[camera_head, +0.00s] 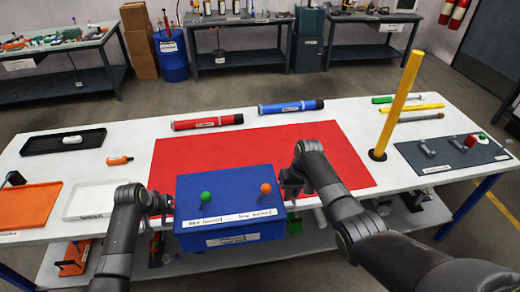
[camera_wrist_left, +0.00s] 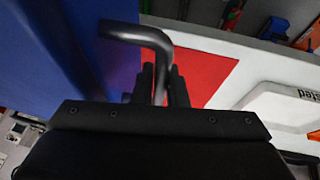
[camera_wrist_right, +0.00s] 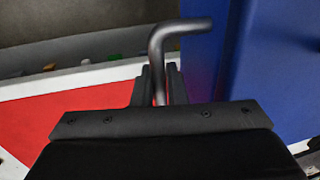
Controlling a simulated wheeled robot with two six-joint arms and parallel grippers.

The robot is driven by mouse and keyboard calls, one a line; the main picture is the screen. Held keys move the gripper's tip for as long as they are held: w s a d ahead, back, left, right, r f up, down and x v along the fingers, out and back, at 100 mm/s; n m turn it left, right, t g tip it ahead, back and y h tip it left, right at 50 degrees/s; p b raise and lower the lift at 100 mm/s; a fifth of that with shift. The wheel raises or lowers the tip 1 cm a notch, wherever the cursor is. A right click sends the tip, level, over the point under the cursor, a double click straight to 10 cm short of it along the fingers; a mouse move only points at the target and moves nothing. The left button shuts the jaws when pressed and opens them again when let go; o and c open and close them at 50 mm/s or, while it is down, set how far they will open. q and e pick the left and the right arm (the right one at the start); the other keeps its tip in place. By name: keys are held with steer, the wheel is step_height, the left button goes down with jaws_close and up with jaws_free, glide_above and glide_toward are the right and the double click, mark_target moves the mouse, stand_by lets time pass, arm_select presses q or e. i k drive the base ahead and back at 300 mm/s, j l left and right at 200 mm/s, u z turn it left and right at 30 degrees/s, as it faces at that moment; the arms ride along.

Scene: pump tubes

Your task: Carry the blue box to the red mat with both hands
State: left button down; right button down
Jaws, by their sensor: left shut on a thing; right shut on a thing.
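The blue box (camera_head: 228,206) is held between my two arms in the head view. It overlaps the front edge of the red mat (camera_head: 310,155), and whether it touches the mat or table I cannot tell. A green knob and an orange knob sit on its top. My left gripper (camera_head: 160,202) is shut on the handle (camera_wrist_left: 140,34) on the box's left side. My right gripper (camera_head: 288,180) is shut on the handle (camera_wrist_right: 180,28) on its right side. The box's sides fill part of both wrist views.
On the white table (camera_head: 120,160), a red tube (camera_head: 207,122) and a blue tube (camera_head: 290,107) lie behind the mat. A yellow post (camera_head: 400,100) stands right of it. An orange tray (camera_head: 28,206) and a white tray (camera_head: 90,200) lie left. The mat's middle is clear.

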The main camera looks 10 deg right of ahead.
mark_target(257, 161)
steer(key=i+l, duration=0.35)
steer(key=i, duration=0.15)
steer(key=i+l, duration=0.35)
steer(key=i, duration=0.15)
